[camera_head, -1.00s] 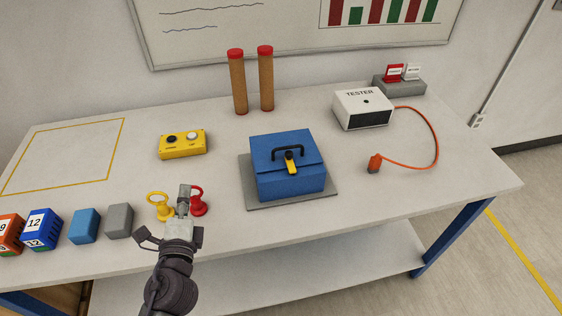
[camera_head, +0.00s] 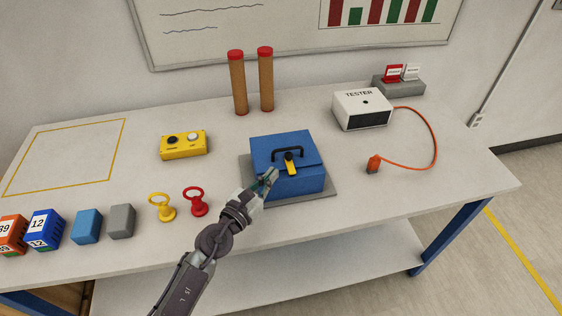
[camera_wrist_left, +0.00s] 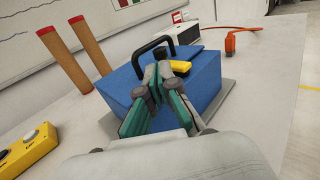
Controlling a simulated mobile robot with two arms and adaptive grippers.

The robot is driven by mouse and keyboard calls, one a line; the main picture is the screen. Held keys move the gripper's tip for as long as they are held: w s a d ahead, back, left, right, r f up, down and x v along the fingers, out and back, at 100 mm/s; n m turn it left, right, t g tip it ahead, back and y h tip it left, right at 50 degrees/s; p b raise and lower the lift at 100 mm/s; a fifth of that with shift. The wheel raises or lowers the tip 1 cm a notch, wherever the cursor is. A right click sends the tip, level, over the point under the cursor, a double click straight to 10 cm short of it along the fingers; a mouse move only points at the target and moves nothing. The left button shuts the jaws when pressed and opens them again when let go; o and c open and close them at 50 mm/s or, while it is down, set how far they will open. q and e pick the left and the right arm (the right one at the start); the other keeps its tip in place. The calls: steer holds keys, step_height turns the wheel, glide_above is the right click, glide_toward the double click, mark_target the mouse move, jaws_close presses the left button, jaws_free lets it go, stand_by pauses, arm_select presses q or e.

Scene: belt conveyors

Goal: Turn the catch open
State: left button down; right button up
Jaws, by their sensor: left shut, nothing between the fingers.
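A blue box (camera_head: 287,182) with a black handle (camera_head: 288,152) stands on a grey mat (camera_head: 325,191) in the middle of the table. The yellow catch (camera_head: 290,164) is on its front, just below the handle, and points down. My left gripper (camera_head: 270,175) is shut and empty in front of the box, left of the catch. In the left wrist view the shut fingertips (camera_wrist_left: 157,76) stand before the box (camera_wrist_left: 202,80), and the yellow catch (camera_wrist_left: 180,66) shows just right of them. I cannot tell whether they touch the box. My right gripper is not in view.
Yellow (camera_head: 162,207) and red (camera_head: 196,202) ring-topped pieces stand left of my arm, with several cubes farther left. A yellow button box (camera_head: 183,144), two brown posts (camera_head: 239,84) and a tester (camera_head: 362,110) with an orange cable stand around. The table's front right is clear.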

mark_target(286, 158)
arm_select(q)
steer(key=x, duration=0.5)
steer(key=shift+w, duration=0.1)
steer(key=b, duration=0.1)
steer(key=m+g+h+b, duration=0.1)
steer(key=b, duration=0.1)
steer(key=shift+w+f+h, duration=0.2)
steer(key=shift+h, duration=0.1)
steer(key=shift+r+m, duration=0.1)
steer(key=shift+m, duration=0.2)
steer(key=shift+w+d+r, duration=0.1)
steer(key=shift+w+r, duration=0.05)
